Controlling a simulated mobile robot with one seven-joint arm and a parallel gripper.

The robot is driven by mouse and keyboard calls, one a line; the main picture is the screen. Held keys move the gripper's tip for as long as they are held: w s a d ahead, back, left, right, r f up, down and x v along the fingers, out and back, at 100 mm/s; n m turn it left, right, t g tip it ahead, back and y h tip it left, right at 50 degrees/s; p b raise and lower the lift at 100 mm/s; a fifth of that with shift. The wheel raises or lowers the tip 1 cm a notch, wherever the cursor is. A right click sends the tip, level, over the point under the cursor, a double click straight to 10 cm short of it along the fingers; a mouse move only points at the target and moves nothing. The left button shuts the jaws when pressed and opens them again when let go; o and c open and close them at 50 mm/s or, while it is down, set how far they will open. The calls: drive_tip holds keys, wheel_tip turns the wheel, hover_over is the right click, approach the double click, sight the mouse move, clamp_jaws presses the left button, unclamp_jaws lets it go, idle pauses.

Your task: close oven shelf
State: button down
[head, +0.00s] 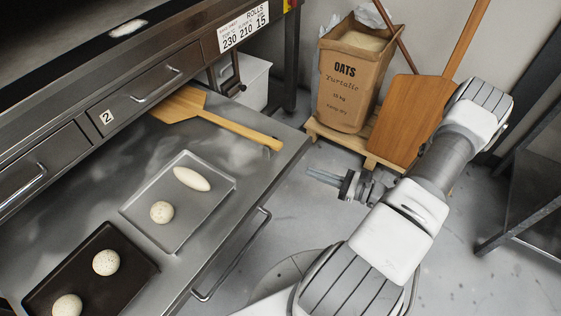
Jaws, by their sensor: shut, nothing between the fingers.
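The oven shelf (245,165) is a grey metal slab pulled out from below the oven front (150,62). A bar handle (233,262) runs along its front edge. On the shelf lie a grey tray (185,225) with two pale dough pieces, a dark tray (60,290) with two seeded rolls, and a wooden peel (230,125). My gripper (323,177) is shut and empty. In the picture it is to the right of the shelf's front edge, apart from the handle, with its fingers pointing left.
A white bin (252,82) is beyond the shelf's far end. A dark metal stand (530,205) is at the right. Floor around my arm is clear.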

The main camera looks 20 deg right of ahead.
sight(271, 154)
drive_tip(key=w+a+f+b, duration=0.1)
drive_tip(key=w, duration=0.2)
drive_tip(key=w+a+f+m+t+h+b, duration=0.1)
drive_tip(key=w+a, duration=0.1)
drive_tip(key=w, duration=0.2)
drive_tip(key=w+a+f+m+b, duration=0.1)
drive_tip(key=w+a, duration=0.1)
drive_tip(key=w, duration=0.1)
drive_tip(key=shift+w+a+t+h+b, duration=0.2)
drive_tip(key=shift+w+t+h+b, duration=0.1)
drive_tip(key=shift+w+a, duration=0.3)
drive_tip(key=shift+w, duration=0.2)
drive_tip(key=shift+w, duration=0.1)
